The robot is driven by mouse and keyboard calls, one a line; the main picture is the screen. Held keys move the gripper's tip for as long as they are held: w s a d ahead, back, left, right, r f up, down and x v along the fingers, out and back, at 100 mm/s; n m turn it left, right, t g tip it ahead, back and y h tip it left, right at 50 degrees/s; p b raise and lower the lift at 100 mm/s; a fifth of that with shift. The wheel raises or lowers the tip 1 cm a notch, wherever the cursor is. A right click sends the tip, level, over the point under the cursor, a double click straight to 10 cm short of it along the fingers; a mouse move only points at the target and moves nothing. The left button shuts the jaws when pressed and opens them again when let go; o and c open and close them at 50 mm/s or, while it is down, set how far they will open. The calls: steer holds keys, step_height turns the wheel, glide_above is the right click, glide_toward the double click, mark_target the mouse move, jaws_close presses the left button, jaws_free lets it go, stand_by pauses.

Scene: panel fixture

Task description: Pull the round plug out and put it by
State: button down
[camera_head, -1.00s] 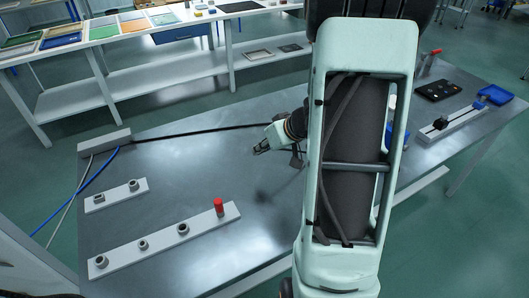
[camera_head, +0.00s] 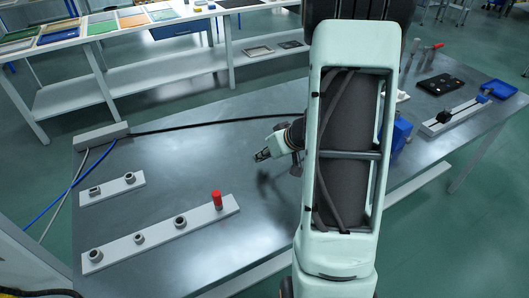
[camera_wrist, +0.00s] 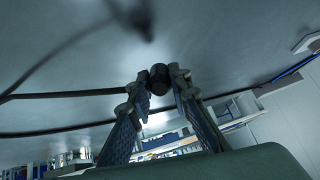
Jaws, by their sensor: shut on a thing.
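My gripper (camera_head: 261,156) is above the middle of the metal table, apart from the strips. In the wrist view my gripper (camera_wrist: 158,82) has its two fingers closed on a small dark round piece (camera_wrist: 158,74), which looks like the round plug. In the head view the piece is too small to make out. A long pale strip (camera_head: 160,236) at the front left carries several round grey sockets and a red cylinder (camera_head: 217,199) at its right end. A shorter strip (camera_head: 112,190) behind it carries two grey fittings.
A black cable (camera_head: 200,127) runs from a grey box (camera_head: 101,135) across the table and behind my arm. Blue and grey cables hang at the left edge. A blue bin (camera_head: 402,130) and a black plate (camera_head: 440,84) are at the right. The table's middle is clear.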

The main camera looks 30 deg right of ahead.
stand_by(0.3)
steer(key=c, duration=1.7)
jaws_free()
steer(key=shift+f, duration=0.1)
steer(key=v, duration=1.2)
steer(key=shift+s, duration=0.1)
